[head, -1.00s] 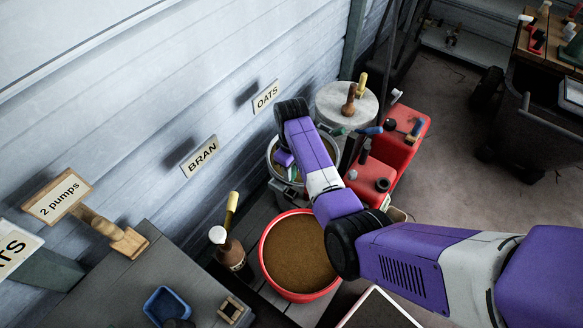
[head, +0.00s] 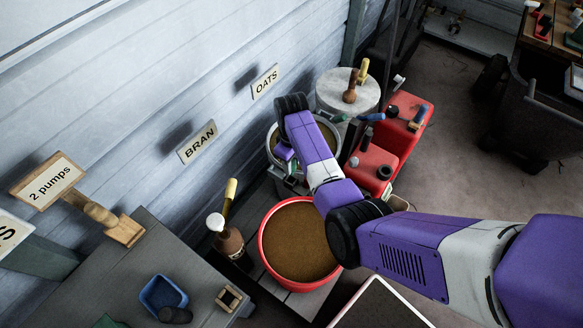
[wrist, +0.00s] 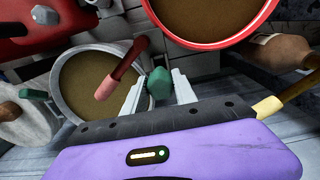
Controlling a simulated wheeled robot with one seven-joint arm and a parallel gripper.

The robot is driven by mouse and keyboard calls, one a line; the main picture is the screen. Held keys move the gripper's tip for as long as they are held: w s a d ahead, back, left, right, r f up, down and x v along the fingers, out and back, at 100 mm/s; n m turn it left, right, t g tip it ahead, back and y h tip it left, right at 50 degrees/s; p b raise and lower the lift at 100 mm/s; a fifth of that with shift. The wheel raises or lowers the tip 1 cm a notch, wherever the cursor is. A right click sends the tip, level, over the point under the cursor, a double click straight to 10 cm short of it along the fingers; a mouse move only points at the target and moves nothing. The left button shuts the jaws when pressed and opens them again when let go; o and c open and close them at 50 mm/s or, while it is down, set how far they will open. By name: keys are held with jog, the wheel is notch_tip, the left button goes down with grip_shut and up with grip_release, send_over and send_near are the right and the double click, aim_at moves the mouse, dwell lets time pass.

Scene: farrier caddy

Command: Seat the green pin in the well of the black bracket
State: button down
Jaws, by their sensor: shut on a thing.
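My gripper (wrist: 160,90) is shut on the green pin (wrist: 160,82), whose faceted green end shows between the two pale fingers in the wrist view. The pin is held above the grey floor area between the grain bucket and the red tub. In the head view my arm reaches over the grain bucket (head: 274,150), and the fingers are mostly hidden behind my wrist. I cannot make out the black bracket with certainty. A dark upright block (head: 350,139) stands beside the red caddy, but its shape and any well are unclear.
A red tub of brown feed (head: 300,240) sits below my arm. A red handle with a pink end (wrist: 120,72) lies close to the fingers. The red caddy (head: 408,108), a round pale lid (head: 335,97) and a brown bottle (head: 228,243) stand nearby. Open floor lies right.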

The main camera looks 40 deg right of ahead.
jog(key=shift+f, duration=0.2)
jog(key=shift+f+b, duration=1.05)
jog(key=shift+f, duration=0.45)
jog(key=shift+f+b, duration=1.1)
jog(key=shift+f, duration=0.5)
dwell(1.5)
jog(key=c, duration=0.9)
grip_release()
jog(key=shift+r, duration=0.1)
notch_tip(320, 180, up, 8)
jog(key=shift+f+p, duration=0.2)
jog(key=shift+p, duration=0.45)
